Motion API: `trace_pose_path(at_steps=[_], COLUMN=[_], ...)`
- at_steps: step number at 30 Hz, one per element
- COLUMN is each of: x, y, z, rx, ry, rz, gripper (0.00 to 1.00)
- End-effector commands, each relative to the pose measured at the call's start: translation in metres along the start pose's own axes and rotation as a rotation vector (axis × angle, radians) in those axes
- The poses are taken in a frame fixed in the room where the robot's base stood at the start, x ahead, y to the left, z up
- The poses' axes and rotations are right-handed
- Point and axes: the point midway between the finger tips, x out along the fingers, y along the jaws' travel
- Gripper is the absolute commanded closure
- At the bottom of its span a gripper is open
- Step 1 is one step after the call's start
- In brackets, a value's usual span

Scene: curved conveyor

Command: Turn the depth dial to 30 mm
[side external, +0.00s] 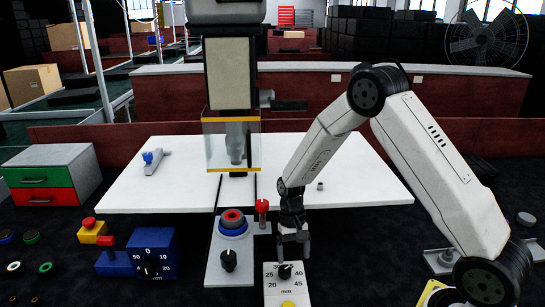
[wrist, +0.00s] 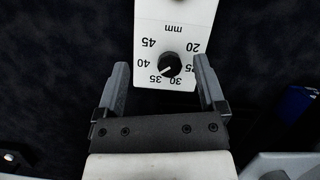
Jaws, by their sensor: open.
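The depth dial is a black knob (side external: 285,271) on a white panel (side external: 271,291) marked in mm, at the bottom middle of the side view. In the wrist view the knob (wrist: 170,64) sits among numbers from 20 to 45. Its pale pointer line slants to the lower left, seemingly towards 35; the exact reading is hard to tell. My gripper (side external: 293,243) is just above the panel, pointing down. In the wrist view my gripper (wrist: 161,65) is open, with one finger on each side of the panel and the knob between them, apparently untouched.
A blue box with another dial (side external: 150,252), a grey panel with a black knob (side external: 228,260) and a red-topped post (side external: 262,207) stand to the left. A press with a clear guard (side external: 218,147) rises behind. The white table (side external: 340,180) is mostly clear.

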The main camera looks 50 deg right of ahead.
Motion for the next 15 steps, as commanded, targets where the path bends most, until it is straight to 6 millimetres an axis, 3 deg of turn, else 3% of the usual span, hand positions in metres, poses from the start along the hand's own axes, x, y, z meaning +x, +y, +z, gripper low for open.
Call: trace_pose_path(at_steps=[15], x=[-0.021], y=[0.002], z=[0.038], rx=[-0.145], ry=[0.119], rz=[0.027], gripper=[0.11])
